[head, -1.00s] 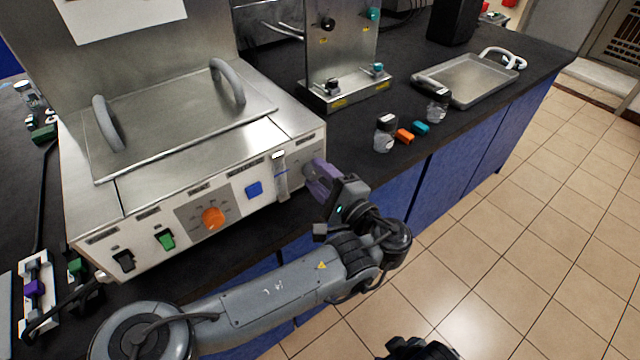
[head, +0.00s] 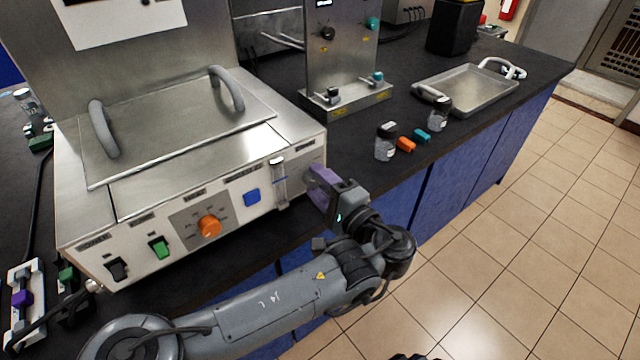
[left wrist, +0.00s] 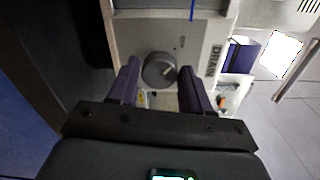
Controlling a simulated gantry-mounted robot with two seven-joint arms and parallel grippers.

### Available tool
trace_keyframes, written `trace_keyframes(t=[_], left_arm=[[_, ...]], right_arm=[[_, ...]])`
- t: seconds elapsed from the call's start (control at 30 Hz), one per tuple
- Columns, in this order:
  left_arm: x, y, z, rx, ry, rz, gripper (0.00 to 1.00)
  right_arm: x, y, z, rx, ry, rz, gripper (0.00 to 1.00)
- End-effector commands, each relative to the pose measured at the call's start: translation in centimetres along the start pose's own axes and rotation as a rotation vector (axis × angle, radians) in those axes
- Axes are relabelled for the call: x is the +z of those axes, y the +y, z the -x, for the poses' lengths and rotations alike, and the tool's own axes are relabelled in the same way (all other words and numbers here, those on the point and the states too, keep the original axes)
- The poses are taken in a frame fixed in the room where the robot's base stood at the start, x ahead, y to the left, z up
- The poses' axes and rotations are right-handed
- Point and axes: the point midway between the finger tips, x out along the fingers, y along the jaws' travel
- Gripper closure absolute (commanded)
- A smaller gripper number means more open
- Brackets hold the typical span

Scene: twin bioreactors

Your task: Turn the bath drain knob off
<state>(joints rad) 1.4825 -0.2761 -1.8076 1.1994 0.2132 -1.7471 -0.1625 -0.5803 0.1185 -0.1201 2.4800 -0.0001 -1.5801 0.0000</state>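The bath drain knob (left wrist: 158,70) is a round grey knob on the bath's front panel, beside the word DRAIN in the left wrist view. A pale mark shows on its face. My left gripper (left wrist: 160,75) has its two purple fingers apart, one on each side of the knob. I see no clear grip on it, and whether either finger touches it is hard to tell. In the head view the left gripper (head: 318,188) is at the right end of the bath's front panel and largely hides the knob. My right gripper is not in view.
The steel bath (head: 180,125) has a grey-handled lid, an orange knob (head: 209,227), a green switch (head: 160,247) and a blue button (head: 252,197). Vials (head: 386,143) and a metal tray (head: 468,88) stand on the black bench to the right. The floor in front is clear.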

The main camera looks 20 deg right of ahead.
Motion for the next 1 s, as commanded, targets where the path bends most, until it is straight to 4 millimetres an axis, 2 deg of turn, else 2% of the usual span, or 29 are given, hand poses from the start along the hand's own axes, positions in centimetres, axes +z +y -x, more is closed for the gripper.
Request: trace_keyframes(t=[0.03, 0.1, 0.5, 0.67, 0.83, 1.0], left_arm=[[0.0, 0.0, 0.0, 0.000, 0.000, 0.000, 0.43], [0.0, 0.0, 0.0, 0.000, 0.000, -0.001, 0.33], [0.0, 0.0, 0.0, 0.000, 0.001, -0.005, 0.33], [0.0, -0.2, 0.0, 0.000, 0.001, -0.045, 0.33], [0.1, -0.5, 0.1, 0.000, 0.001, -0.176, 0.33], [0.1, -0.7, 0.1, 0.001, 0.001, -0.395, 0.33]], right_arm=[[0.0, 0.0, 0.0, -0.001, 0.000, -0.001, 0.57], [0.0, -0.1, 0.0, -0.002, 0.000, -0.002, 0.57], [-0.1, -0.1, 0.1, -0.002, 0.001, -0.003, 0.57], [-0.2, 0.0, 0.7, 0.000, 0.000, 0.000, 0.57], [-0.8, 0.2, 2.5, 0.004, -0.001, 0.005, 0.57], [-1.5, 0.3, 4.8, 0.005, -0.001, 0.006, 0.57]])
